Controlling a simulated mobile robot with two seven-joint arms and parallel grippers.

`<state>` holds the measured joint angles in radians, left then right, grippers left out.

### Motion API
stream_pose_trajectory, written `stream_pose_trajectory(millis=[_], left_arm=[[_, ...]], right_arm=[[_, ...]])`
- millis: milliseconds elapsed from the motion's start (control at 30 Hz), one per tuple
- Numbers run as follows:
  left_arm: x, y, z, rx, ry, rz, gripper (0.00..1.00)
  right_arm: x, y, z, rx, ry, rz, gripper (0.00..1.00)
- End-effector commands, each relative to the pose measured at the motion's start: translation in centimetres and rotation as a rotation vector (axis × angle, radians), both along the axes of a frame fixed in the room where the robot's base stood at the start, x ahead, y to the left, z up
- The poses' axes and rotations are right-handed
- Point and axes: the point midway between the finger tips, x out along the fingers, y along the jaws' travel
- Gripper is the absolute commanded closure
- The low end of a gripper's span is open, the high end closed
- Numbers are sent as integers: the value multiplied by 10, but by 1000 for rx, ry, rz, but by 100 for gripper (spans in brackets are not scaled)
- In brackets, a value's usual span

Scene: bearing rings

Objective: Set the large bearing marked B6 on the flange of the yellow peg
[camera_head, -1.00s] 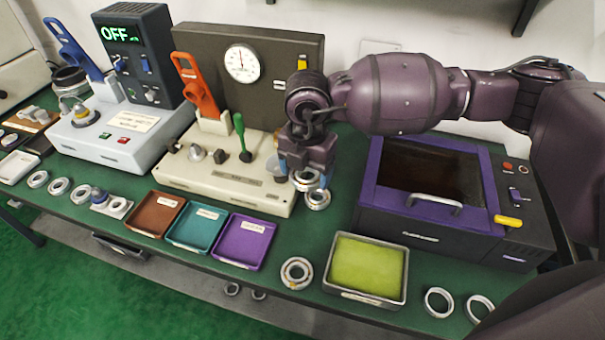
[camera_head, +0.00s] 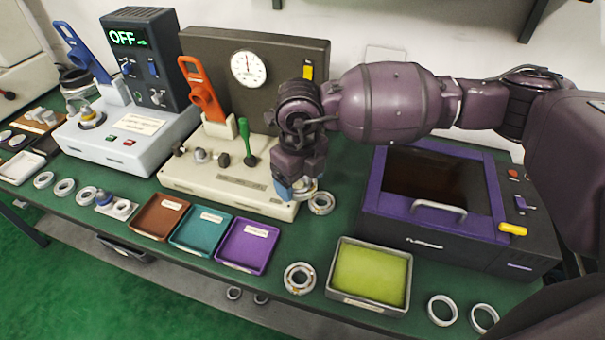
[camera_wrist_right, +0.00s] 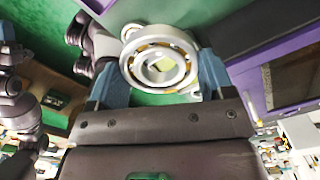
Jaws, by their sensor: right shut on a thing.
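My right gripper (camera_head: 297,192) points down beside the front right corner of the cream gauge machine. It is shut on a large bearing (camera_wrist_right: 160,60), a silver ring with orange-brown parts in its race. The bearing sits between the blue fingers in the right wrist view; its lower edge also shows in the head view (camera_head: 306,187). No B6 mark is readable. A pale peg with a yellowish base (camera_head: 90,116) stands on the grey-white machine at left; I cannot tell whether it is the yellow peg. My left gripper is not in view.
A loose ring (camera_head: 321,203) lies right of the gripper. The cream machine (camera_head: 225,187) is at left, the purple-black box (camera_head: 460,240) at right. Trays, including a purple one (camera_head: 247,245) and a yellow-green one (camera_head: 370,275), line the front, with another bearing (camera_head: 299,278) between them.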

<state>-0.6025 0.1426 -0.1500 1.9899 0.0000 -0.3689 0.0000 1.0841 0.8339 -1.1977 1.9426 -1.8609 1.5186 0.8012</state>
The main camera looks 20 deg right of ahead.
Motion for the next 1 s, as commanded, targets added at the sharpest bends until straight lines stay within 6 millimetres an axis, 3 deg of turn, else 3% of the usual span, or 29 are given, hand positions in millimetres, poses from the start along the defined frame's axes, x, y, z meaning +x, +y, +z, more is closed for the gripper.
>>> stream_pose_trajectory(millis=[1000], left_arm=[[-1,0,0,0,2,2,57]], right_arm=[[-3,26,-2,1,-4,1390,60]])
